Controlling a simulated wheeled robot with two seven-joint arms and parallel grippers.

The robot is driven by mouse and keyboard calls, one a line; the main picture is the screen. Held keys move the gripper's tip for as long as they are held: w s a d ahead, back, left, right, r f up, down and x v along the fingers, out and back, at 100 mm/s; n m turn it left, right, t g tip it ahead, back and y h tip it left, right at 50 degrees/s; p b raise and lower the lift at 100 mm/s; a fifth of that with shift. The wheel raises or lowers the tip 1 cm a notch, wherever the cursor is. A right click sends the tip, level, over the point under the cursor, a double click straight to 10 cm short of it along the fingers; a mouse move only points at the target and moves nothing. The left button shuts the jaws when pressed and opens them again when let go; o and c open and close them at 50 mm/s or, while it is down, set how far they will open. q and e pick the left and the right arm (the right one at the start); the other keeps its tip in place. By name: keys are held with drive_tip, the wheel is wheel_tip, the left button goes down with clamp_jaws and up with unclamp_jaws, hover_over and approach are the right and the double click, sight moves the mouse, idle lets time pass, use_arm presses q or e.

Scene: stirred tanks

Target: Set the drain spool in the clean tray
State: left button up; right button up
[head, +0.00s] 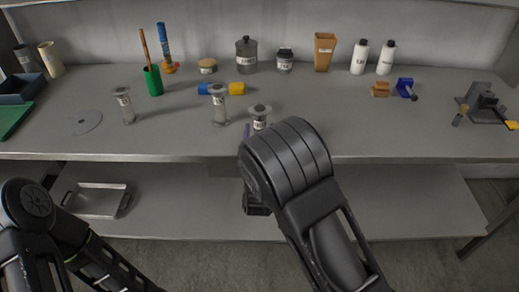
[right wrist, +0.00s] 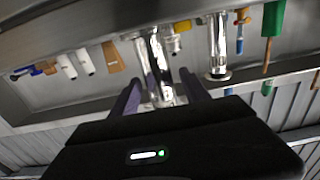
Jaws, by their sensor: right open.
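Three flanged metal spools with white labels stand upright on the bench: one at the left (head: 124,104), one in the middle (head: 218,102) and one at the right (head: 259,117). I cannot read which is the drain spool. My right gripper (right wrist: 160,80) is open, its purple fingers on either side of a spool (right wrist: 155,58), with no grip visible. In the head view my right arm hides most of that gripper; a purple fingertip shows beside the right spool. A shallow, empty metal tray (head: 92,216) sits on the lower shelf at left. My left gripper is out of view.
Behind the spools stand a green cup (head: 153,80) with a brush, a yellow-and-blue item (head: 235,88), jars, a brown container (head: 324,52) and white bottles (head: 359,57). A dark bin (head: 22,88) is far left. The bench front (head: 150,140) is mostly clear.

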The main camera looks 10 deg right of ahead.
drive_tip(key=b+v, duration=0.1)
drive_tip(key=v, duration=0.8)
drive_tip(key=shift+w, duration=0.1)
idle(0.3)
drive_tip(key=s+f+g+y, duration=0.2)
drive_tip(key=s+f+g, duration=0.3)
drive_tip(key=f, duration=0.7)
drive_tip(key=s+f+g+y, duration=0.2)
drive_tip(key=s+f+g, duration=0.25)
drive_tip(key=f, duration=0.85)
drive_tip(key=s+a+f+g+y, duration=0.2)
drive_tip(key=s+a+f+g, duration=0.1)
drive_tip(key=s, duration=0.7)
drive_tip(key=s+a+f+n+g+y, duration=0.1)
drive_tip(key=s+a+f+g, duration=0.3)
drive_tip(key=s, duration=0.6)
drive_tip(key=shift+a+f+y, duration=0.2)
drive_tip(key=shift+f+y, duration=0.2)
drive_tip(key=shift+y, duration=0.4)
drive_tip(key=shift+o, duration=0.5)
